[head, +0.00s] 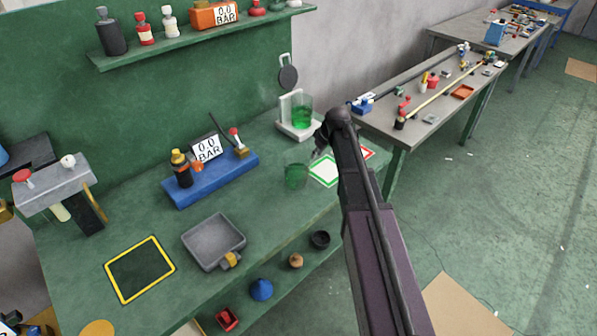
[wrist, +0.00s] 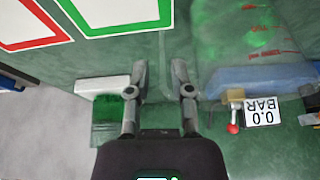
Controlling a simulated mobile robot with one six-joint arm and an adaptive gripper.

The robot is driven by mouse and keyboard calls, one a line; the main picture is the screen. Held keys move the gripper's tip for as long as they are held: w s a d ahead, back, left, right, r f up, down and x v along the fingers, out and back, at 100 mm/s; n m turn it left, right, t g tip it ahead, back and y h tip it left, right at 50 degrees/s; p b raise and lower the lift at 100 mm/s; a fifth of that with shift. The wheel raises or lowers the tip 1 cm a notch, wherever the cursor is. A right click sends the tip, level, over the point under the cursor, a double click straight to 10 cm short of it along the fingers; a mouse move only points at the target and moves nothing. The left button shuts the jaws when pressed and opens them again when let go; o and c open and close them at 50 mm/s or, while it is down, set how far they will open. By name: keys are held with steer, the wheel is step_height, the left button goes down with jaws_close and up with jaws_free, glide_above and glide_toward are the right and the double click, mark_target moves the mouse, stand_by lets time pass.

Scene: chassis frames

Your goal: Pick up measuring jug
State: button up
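A clear measuring jug with green tint (head: 296,176) stands on the green bench, right of the blue gauge block. In the wrist view the transparent jug with red scale marks (wrist: 255,40) fills the upper right, cut off by the top edge. My gripper (head: 318,150) is above the bench, behind and to the right of the jug in the head view. In the wrist view its two fingers (wrist: 160,68) are apart with nothing between them, and the jug lies to the right of them. The jug's handle is not clearly seen.
A second green vessel (head: 302,108) stands on a white stand (head: 294,130) at the back. Green-framed (head: 325,171) and red-framed mats lie right of the jug. A grey tray (head: 213,240) is in front.

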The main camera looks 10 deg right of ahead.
mark_target(312, 165)
steer(key=shift+b+x, duration=1.6)
steer(key=shift+x, duration=0.5)
steer(key=shift+a, duration=0.15)
jaws_close()
